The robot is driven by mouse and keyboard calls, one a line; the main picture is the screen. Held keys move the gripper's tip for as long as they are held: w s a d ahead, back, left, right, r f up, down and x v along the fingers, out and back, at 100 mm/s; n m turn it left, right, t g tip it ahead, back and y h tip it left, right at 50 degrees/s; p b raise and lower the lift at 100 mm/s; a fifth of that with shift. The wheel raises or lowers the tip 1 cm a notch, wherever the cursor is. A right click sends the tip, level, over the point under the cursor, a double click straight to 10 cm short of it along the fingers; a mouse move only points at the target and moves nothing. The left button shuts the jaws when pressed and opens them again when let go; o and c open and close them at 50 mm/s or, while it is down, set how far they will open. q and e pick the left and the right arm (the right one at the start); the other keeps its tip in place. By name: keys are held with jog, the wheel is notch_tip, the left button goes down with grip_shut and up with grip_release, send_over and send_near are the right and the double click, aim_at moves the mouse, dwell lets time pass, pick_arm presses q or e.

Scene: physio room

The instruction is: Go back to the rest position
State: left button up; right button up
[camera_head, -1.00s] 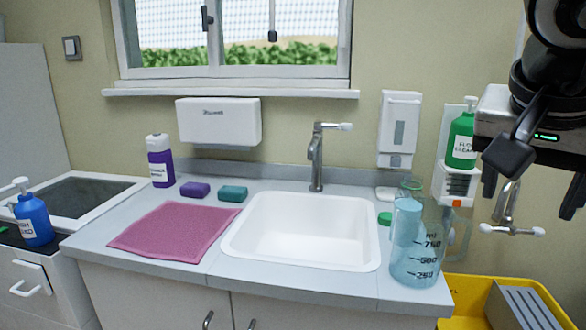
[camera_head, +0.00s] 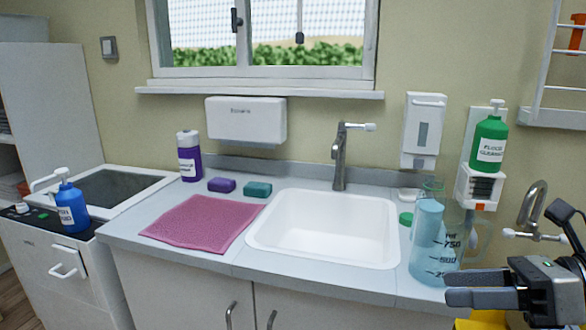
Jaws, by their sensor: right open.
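My right gripper (camera_head: 482,288) is at the lower right of the head view, with its two dark fingers pointing left. It is open, and I see nothing between the fingers. It is in front of the counter's right end, below the measuring jug (camera_head: 432,262) in the picture. My left gripper is not in view.
The counter holds a white sink (camera_head: 325,262), a pink cloth (camera_head: 200,222), purple (camera_head: 221,185) and teal (camera_head: 257,189) sponges and a purple bottle (camera_head: 189,158). A green bottle (camera_head: 489,142) is on a wall holder. A blue pump bottle (camera_head: 71,205) stands at left.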

notch_tip(320, 180, down, 15)
jog(key=d+m+t+h, duration=0.3)
jog(key=m+t+h, duration=0.5)
jog(key=m, duration=1.8)
jog(key=s+a+f+m+g+h, duration=0.1)
jog(key=s+a+f+m, duration=0.3)
jog(key=a+f+m, duration=0.2)
jog(key=s+a+f+m+g+h, duration=0.1)
jog(key=s+a+f+m, duration=0.3)
jog(key=f+m, duration=0.5)
jog(key=shift+s+a+m+g, duration=0.3)
jog(key=shift+a+m+g, duration=0.45)
jog(key=shift+a, duration=0.4)
